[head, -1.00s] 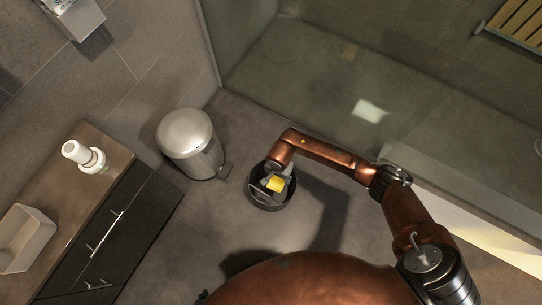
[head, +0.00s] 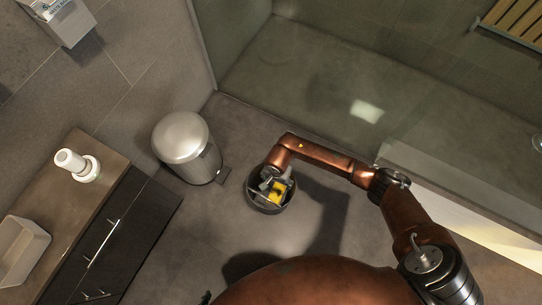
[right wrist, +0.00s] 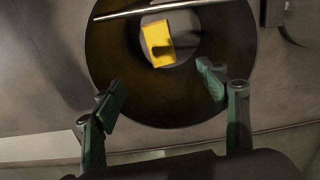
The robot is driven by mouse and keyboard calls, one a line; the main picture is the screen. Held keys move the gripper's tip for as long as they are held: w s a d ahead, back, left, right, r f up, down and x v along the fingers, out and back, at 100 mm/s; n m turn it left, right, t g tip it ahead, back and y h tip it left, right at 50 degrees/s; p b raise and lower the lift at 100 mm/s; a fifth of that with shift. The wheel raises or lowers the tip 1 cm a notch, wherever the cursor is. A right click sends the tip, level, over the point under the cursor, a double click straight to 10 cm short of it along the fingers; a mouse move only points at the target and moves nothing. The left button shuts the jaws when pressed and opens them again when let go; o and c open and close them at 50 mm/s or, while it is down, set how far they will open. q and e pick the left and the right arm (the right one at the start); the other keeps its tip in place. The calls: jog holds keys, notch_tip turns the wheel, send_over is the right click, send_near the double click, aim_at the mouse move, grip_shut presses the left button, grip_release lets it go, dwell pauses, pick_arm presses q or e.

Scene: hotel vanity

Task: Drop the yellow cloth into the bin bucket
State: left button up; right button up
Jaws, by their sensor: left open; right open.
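The yellow cloth (head: 279,193) is within the outline of the dark round bin bucket (head: 270,208) on the floor. In the right wrist view the cloth (right wrist: 158,43) shows over the pale round centre of the bucket (right wrist: 108,62), apart from both fingers. I cannot tell whether it is falling or resting on the bottom. My right gripper (head: 271,180) points down over the bucket. In the right wrist view its fingers (right wrist: 163,88) are spread wide with nothing between them. My left gripper is not in view.
A steel pedal bin (head: 187,148) stands left of the bucket. A vanity cabinet (head: 112,225) with a white bottle (head: 71,160) and basin is further left. The glass shower wall (head: 330,100) is behind. A thin bar (right wrist: 160,10) crosses the bucket top.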

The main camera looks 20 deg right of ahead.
notch_tip(320, 180, up, 12)
dwell(0.6)
dwell(0.4)
